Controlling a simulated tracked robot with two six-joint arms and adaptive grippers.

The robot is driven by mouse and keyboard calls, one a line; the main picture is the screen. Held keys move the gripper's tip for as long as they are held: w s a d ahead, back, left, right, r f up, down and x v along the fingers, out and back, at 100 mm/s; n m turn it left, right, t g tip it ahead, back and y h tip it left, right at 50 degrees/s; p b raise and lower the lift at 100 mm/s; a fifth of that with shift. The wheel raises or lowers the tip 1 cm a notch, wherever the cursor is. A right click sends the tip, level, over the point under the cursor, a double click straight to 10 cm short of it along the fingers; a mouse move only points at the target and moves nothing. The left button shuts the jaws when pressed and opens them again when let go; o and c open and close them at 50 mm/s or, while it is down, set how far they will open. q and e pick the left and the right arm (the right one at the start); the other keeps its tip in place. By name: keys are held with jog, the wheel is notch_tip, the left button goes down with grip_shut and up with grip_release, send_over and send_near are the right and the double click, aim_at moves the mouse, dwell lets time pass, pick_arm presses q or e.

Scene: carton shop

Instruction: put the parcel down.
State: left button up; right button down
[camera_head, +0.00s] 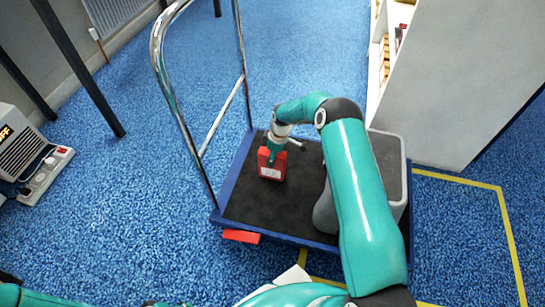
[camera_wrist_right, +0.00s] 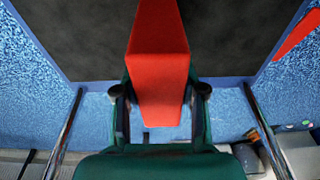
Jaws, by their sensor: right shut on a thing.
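The parcel, a small red box (camera_head: 271,165) with a white label, is upright over the dark deck of a blue-edged trolley (camera_head: 245,200). My right gripper (camera_head: 276,148) comes down from above and is shut on its top part. In the right wrist view the red parcel (camera_wrist_right: 160,60) lies between the two fingers (camera_wrist_right: 160,105) and reaches out over the dark deck. I cannot tell whether its bottom touches the deck. My left gripper is not in view; only a teal piece of my arm shows at the lower left.
The trolley's chrome handle (camera_head: 165,75) rises at its left side. A grey bin (camera_head: 403,170) stands on the deck's right, partly behind my arm. A red piece (camera_head: 241,236) is at the front edge. White shelving (camera_head: 440,80) stands right. Deck around the parcel is bare.

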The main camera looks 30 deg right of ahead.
jog(key=shift+f, duration=0.15)
jog(key=c, duration=0.7)
grip_release()
jog(key=shift+o, duration=0.2)
